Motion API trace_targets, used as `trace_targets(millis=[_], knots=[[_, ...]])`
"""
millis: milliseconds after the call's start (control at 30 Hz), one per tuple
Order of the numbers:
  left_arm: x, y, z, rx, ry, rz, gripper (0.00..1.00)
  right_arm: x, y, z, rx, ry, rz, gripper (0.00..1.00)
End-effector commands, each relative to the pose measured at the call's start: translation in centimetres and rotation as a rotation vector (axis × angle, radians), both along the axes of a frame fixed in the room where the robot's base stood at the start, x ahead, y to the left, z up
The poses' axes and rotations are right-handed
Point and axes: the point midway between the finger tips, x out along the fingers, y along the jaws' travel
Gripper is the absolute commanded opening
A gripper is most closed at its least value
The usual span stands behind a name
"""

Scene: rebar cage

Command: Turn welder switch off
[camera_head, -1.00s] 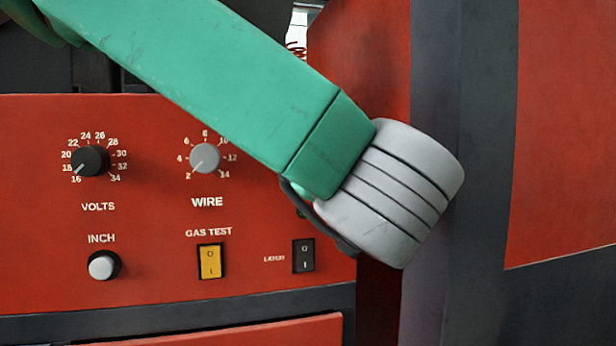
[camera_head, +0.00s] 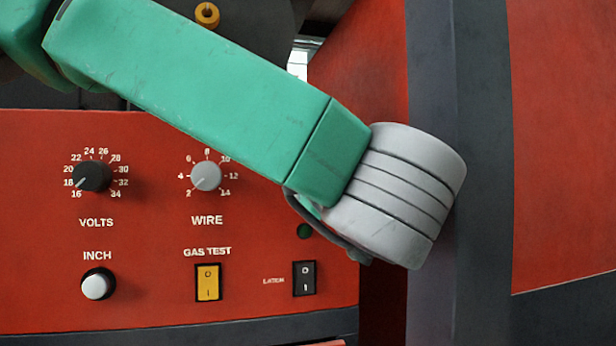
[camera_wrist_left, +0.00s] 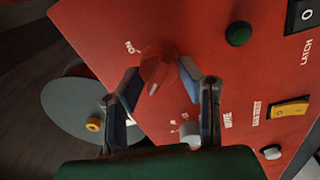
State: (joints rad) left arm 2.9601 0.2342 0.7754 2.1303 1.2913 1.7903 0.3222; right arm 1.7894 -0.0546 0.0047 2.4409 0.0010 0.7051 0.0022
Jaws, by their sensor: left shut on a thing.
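The welder switch is a red rotary knob (camera_wrist_left: 158,66) on the red front panel (camera_wrist_left: 205,30), in the left wrist view. A small white "ON" mark is printed beside it. My left gripper (camera_wrist_left: 160,78) has one finger on each side of the knob and is shut on it. In the head view my green left arm with its grey ribbed wrist crosses in front of the panel. It hides the knob and the gripper fingers there. My right gripper is in neither view.
The panel also carries the VOLTS dial (camera_head: 91,177), WIRE dial (camera_head: 205,176), INCH button (camera_head: 97,285), yellow GAS TEST switch (camera_head: 208,282), black LATCH switch (camera_head: 305,279) and a green round part (camera_head: 305,231). A grey disc with a yellow hub (camera_wrist_left: 94,124) is beyond the panel edge.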

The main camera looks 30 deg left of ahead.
Motion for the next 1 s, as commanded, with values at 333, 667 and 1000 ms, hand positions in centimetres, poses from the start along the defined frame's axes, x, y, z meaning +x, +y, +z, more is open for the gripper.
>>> trace_targets(millis=[333,667,1000], knots=[[-0.2,0.0,0.1,-0.001,-0.002,-0.001,0.53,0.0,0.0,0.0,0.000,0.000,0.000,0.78],[-2.4,-2.9,-0.2,0.003,0.000,-0.003,0.53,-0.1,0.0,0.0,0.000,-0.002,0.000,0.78],[-6.4,-8.0,-0.8,0.001,0.002,-0.003,0.53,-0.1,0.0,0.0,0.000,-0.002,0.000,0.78]])
